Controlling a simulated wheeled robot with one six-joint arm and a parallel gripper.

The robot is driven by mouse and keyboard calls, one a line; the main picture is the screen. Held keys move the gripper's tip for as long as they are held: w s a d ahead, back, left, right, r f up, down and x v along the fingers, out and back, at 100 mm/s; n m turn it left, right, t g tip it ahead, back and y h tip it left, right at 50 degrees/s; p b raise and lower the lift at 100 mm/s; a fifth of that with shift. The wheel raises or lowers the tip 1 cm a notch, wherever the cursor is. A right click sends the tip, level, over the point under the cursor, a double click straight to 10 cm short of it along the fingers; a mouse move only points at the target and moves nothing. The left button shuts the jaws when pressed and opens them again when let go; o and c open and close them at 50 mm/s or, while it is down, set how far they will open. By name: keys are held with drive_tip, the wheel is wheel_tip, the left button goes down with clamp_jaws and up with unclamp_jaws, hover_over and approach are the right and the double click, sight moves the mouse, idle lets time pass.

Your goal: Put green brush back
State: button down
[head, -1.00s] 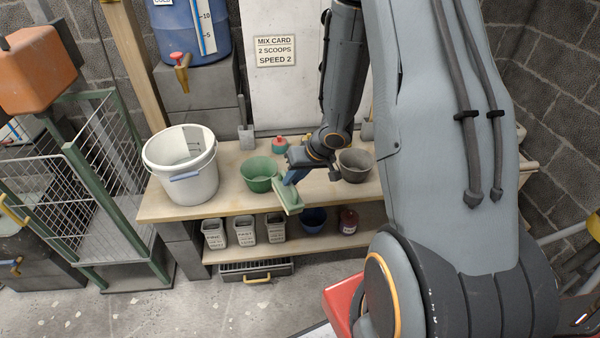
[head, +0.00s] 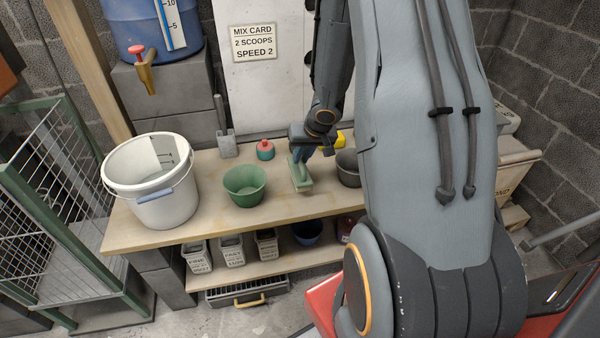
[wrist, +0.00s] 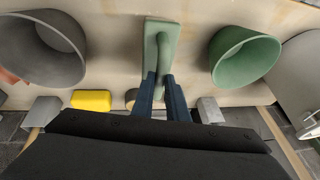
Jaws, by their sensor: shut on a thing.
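The green brush (head: 303,182), a flat green block with a looped handle, lies level at the bench top between the green bowl (head: 245,185) and the grey bowl (head: 347,168). Whether its base touches the wood I cannot tell. My gripper (head: 301,158) comes down from above and is shut on its handle. In the wrist view the brush (wrist: 152,48) shows between my gripper's (wrist: 161,82) dark blue fingers, with the grey bowl (wrist: 42,52) left and the green bowl (wrist: 244,57) right, both apart from it.
A white bucket (head: 155,195) stands at the bench's left end. A yellow block (head: 332,140) is behind my gripper. The wooden bench (head: 215,222) has bare room in front.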

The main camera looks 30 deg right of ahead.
drive_tip(key=shift+f+b, duration=1.5)
drive_tip(key=shift+f, duration=0.65)
drive_tip(key=shift+f, duration=0.1)
drive_tip(key=c, duration=1.7)
unclamp_jaws()
drive_tip(key=shift+c, duration=0.2)
drive_tip(key=s+a+r+h+p, duration=0.1)
drive_tip(key=s+r+p, duration=0.2)
drive_tip(key=r, duration=0.4)
drive_tip(key=s+a+r+h+p, duration=0.1)
drive_tip(key=s+r+p, duration=0.25)
drive_tip(key=r, duration=0.45)
drive_tip(key=s+a+r+n+g, duration=0.1)
drive_tip(key=s+a+r+g, duration=0.1)
drive_tip(key=s+a, duration=0.5)
drive_tip(key=s+a+r+n+g+y, duration=0.1)
drive_tip(key=s+a+r+n+g, duration=0.1)
drive_tip(key=s+a+r, duration=0.3)
drive_tip(key=s+a, duration=0.3)
drive_tip(key=shift+a+n, duration=0.25)
drive_tip(key=shift+n, duration=0.05)
